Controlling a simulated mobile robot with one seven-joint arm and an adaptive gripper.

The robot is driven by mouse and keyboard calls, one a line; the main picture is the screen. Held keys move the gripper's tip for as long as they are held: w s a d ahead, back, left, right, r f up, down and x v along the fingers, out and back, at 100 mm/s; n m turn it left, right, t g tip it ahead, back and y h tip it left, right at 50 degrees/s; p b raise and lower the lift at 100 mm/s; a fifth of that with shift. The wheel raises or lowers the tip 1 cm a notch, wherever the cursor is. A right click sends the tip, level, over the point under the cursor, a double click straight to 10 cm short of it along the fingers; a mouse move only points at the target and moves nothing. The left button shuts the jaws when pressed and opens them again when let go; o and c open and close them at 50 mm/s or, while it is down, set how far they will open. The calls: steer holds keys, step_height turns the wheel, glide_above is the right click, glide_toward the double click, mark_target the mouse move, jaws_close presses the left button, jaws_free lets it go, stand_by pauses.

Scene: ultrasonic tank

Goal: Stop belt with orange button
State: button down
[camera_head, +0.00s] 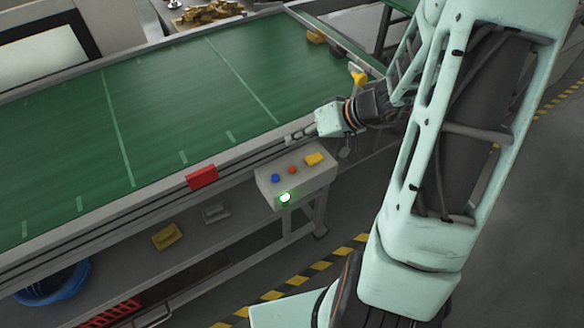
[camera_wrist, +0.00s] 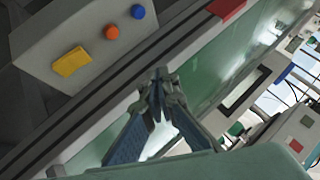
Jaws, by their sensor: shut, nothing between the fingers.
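A grey control box (camera_head: 297,177) is fixed to the near side of the belt (camera_head: 160,110). On its top are a blue button (camera_head: 275,178), the orange button (camera_head: 292,170) and a yellow piece (camera_head: 313,159). A lit green-white lamp (camera_head: 285,197) is on its front. In the wrist view the orange button (camera_wrist: 112,33) lies between the blue button (camera_wrist: 138,12) and the yellow piece (camera_wrist: 71,61). My gripper (camera_head: 290,138) is shut and empty, at the belt's edge just behind the box. In the wrist view my gripper (camera_wrist: 160,78) points beside the box, apart from the buttons.
A red block (camera_head: 202,177) sits on the belt's near rail, left of the box. A yellow part (camera_head: 358,77) stands at the belt's far right end, close to my arm. A lower shelf holds a yellow bin (camera_head: 167,236) and a grey bin (camera_head: 215,212).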

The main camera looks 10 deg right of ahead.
steer(key=b, duration=0.4)
glide_above(295, 169)
step_height(295, 169, down, 7)
steer(key=shift+r, duration=0.15)
steer(key=shift+f+b, duration=0.9)
steer(key=shift+b, duration=0.2)
steer(key=shift+f+b, duration=0.15)
steer(key=shift+b, duration=0.15)
steer(key=shift+f+b, duration=0.3)
steer(key=shift+b, duration=0.35)
steer(key=shift+f+b, duration=0.35)
steer(key=shift+b, duration=0.45)
stand_by(0.6)
steer(key=shift+r, duration=0.85)
steer(key=shift+r+p, duration=1.3)
steer(key=shift+r, duration=1.25)
